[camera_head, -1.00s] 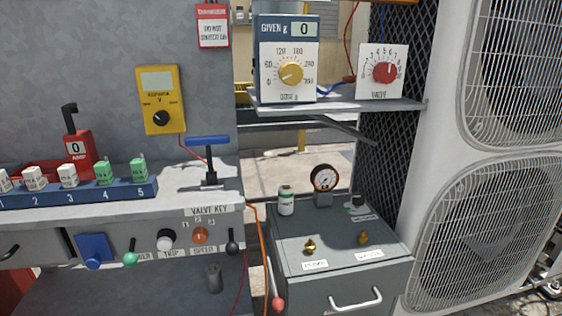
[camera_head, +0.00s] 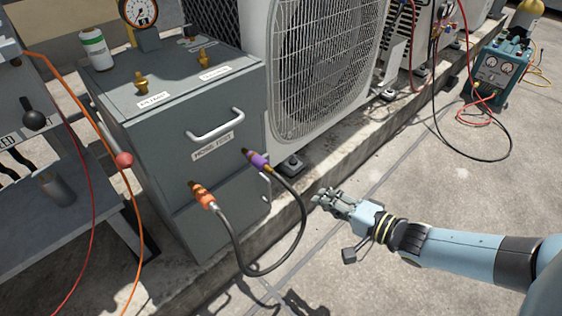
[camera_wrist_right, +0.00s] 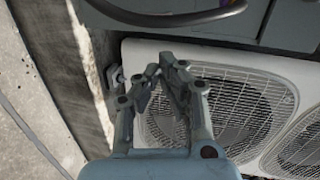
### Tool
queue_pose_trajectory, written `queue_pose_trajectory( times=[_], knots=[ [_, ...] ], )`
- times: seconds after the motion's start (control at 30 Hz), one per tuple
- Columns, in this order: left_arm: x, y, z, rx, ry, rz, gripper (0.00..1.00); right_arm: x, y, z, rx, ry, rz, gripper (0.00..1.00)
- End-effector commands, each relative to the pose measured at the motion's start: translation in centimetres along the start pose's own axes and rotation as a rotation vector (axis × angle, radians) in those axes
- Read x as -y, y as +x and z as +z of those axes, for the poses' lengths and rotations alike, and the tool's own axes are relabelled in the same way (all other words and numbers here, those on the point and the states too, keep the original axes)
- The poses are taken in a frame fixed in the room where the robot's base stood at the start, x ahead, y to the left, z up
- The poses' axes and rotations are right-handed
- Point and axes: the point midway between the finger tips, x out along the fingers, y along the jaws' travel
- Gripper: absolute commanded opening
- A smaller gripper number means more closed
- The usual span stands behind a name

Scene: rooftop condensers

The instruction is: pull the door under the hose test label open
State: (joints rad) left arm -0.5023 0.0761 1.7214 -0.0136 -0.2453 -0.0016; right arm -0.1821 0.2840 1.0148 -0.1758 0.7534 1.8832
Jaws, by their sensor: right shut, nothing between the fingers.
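The grey cabinet (camera_head: 150,170) stands at the left of the head view. The hose test label (camera_head: 212,146) is on its front, below a pale bar handle (camera_head: 215,125). A seam crosses the front lower down, and the front looks closed. A dark hose (camera_head: 240,258) loops between an orange connector (camera_head: 203,196) and a purple connector (camera_head: 257,160) on the front. My right gripper (camera_head: 326,197) is shut and empty, right of the cabinet and apart from it. In the right wrist view its fingers (camera_wrist_right: 167,66) meet near the tips. My left gripper is out of view.
A white condenser (camera_head: 325,70) stands behind and right of the cabinet, on a concrete kerb. An orange cable (camera_head: 110,150) hangs left of the cabinet. A teal gauge unit (camera_head: 495,70) with hoses stands far right. The floor right of the cabinet is mostly clear.

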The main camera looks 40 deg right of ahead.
Motion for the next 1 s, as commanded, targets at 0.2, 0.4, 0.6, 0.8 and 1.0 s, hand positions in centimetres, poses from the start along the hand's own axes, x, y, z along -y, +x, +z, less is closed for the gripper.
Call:
queue_pose_trajectory(
  times=[0.2, 0.4, 0.6, 0.8, 1.0],
  knots=[
    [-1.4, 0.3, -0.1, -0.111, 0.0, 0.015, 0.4, -2.1, 4.0, -0.7, 0.171, 0.109, -0.199, 0.0],
    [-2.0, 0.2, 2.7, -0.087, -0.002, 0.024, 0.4, -4.8, 5.8, -1.8, 0.208, 0.057, -0.209, 0.0],
    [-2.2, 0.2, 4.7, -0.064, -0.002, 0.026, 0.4, -5.4, 6.6, -2.0, 0.209, 0.049, -0.208, 0.0],
    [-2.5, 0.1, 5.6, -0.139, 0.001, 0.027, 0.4, -4.7, 9.1, -1.5, 0.209, 0.049, -0.211, 0.0],
    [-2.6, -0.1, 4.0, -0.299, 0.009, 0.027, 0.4, -4.2, 12.0, -0.9, 0.207, 0.05, -0.207, 0.0]
  ],
)
